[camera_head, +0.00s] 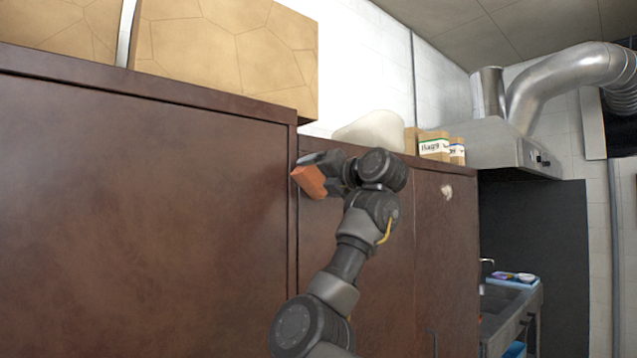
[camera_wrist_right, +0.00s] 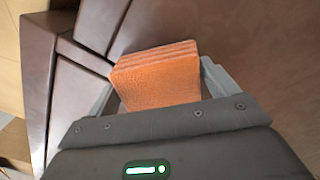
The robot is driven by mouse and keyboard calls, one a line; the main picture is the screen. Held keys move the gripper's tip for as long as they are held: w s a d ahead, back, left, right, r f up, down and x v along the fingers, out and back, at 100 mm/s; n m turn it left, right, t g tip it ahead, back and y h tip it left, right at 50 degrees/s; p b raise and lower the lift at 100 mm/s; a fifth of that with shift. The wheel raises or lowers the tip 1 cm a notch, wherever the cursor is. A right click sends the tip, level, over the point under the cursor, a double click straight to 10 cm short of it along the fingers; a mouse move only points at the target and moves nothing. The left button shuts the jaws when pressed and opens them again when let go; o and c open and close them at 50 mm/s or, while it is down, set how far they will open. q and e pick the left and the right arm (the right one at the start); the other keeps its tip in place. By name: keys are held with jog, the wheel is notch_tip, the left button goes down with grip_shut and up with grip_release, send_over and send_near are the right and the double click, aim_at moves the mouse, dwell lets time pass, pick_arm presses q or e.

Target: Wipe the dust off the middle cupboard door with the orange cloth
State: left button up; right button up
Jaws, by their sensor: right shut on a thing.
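The orange cloth (camera_head: 309,181) is a folded block in my right gripper (camera_head: 318,172), up near the top left corner of the middle cupboard door (camera_head: 318,240). In the right wrist view the orange cloth (camera_wrist_right: 158,80) sits between the two fingers of my right gripper (camera_wrist_right: 160,95), which is shut on it. The cloth is close to the brown door; I cannot tell whether it touches. My right arm hides part of the door. A pale patch (camera_head: 447,192) shows on the door further right. My left gripper is not in view.
A large brown cupboard door (camera_head: 140,200) fills the left. Cardboard boxes (camera_head: 230,50) and small labelled boxes (camera_head: 434,146) stand on top, beside a pale rounded thing (camera_head: 373,131). A metal hood (camera_head: 505,148) and a sink counter (camera_head: 510,305) are at the right.

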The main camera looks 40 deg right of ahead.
aim_at(308, 178)
jog(key=shift+a+f+b, duration=0.2)
jog(key=shift+a+b, duration=0.45)
jog(key=shift+a, duration=0.05)
jog(key=shift+w+a+r+b, duration=0.15)
jog(key=shift+a+b, duration=0.1)
jog(key=shift+a, duration=0.4)
jog(key=shift+s+a+r+b, duration=0.1)
jog(key=shift+a+b, duration=0.15)
jog(key=shift+a, duration=0.4)
jog(key=shift+f+b, duration=0.2)
jog(key=shift+b, duration=0.25)
jog(key=s+b, duration=0.4)
jog(key=shift+s, duration=0.4)
jog(key=shift+s+r, duration=0.15)
jog(key=shift+s, duration=0.25)
